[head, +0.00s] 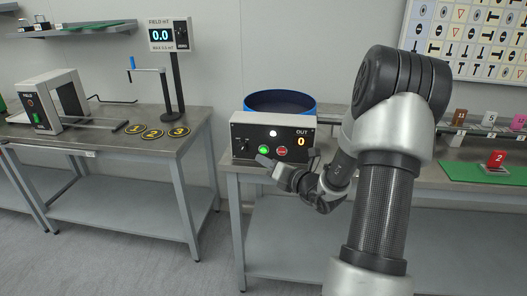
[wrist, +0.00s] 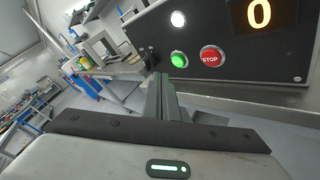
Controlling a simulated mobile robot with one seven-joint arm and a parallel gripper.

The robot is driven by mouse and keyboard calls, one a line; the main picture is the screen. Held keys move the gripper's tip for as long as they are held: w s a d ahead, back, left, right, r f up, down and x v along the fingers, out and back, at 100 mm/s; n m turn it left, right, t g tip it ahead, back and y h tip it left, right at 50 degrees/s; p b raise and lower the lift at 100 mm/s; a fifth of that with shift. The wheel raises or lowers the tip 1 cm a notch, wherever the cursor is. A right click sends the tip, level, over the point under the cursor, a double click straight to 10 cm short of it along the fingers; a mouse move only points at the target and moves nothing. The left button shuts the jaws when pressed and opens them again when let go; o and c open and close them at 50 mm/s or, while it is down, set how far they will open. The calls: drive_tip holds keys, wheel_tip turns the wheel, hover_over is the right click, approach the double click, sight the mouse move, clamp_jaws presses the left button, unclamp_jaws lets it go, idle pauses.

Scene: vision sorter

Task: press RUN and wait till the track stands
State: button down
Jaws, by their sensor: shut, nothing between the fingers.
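A control box (head: 243,131) stands on the right bench. It carries a green button (head: 263,150), a red STOP button (head: 281,151), a pale lit lamp (head: 273,133) and an OUT display (head: 301,141) reading 0. The green button's label is not readable. My gripper (head: 261,161) is shut and empty, its tips just below the green button. In the wrist view the closed fingertips (wrist: 160,78) are left of and below the green button (wrist: 179,60), seemingly apart from it; STOP (wrist: 211,57) is right of it. I cannot make out a track.
A blue round bowl (head: 280,103) stands behind the box. A field meter (head: 170,34) reading 0.0 stands on the left bench (head: 100,150), near numbered yellow-ringed discs (head: 152,133). A green mat (head: 480,172) with a red number-2 block (head: 497,159) lies right of my arm.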

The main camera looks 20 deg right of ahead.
drive_tip(key=shift+s+a, duration=0.45)
drive_tip(key=shift+s, duration=0.25)
drive_tip(key=shift+s+a, duration=0.45)
drive_tip(key=shift+s, duration=0.2)
drive_tip(key=s+a+r+n+g+y, duration=0.2)
drive_tip(key=s+a+n+g+y, duration=0.1)
drive_tip(key=a+n, duration=0.45)
drive_tip(key=s+a+r+n+g+y, duration=0.25)
drive_tip(key=a+n, duration=0.35)
drive_tip(key=a, duration=0.3)
drive_tip(key=s+a+r+n+g+y, duration=0.2)
drive_tip(key=a+n+g+y, duration=0.1)
drive_tip(key=a+n, duration=0.5)
drive_tip(key=s+a+n+g+h, duration=0.2)
drive_tip(key=s+a+n+g, duration=0.1)
drive_tip(key=s+n, duration=0.4)
drive_tip(key=s+a+n+g+h, duration=0.2)
drive_tip(key=s+a+n+g, duration=0.1)
drive_tip(key=s+n, duration=0.4)
drive_tip(key=s+d+r+n+t+h, duration=0.2)
drive_tip(key=s+d+r+n+h, duration=0.15)
drive_tip(key=d, duration=0.35)
drive_tip(key=s+d+r+n+t+h, duration=0.2)
drive_tip(key=s+d+r+h, duration=0.15)
drive_tip(key=d, duration=0.35)
wheel_tip(320, 180, up, 20)
drive_tip(key=p, duration=2.1)
drive_tip(key=shift+s+a+r+h, duration=0.15)
drive_tip(key=shift+s+h, duration=0.15)
drive_tip(key=shift+h, duration=0.05)
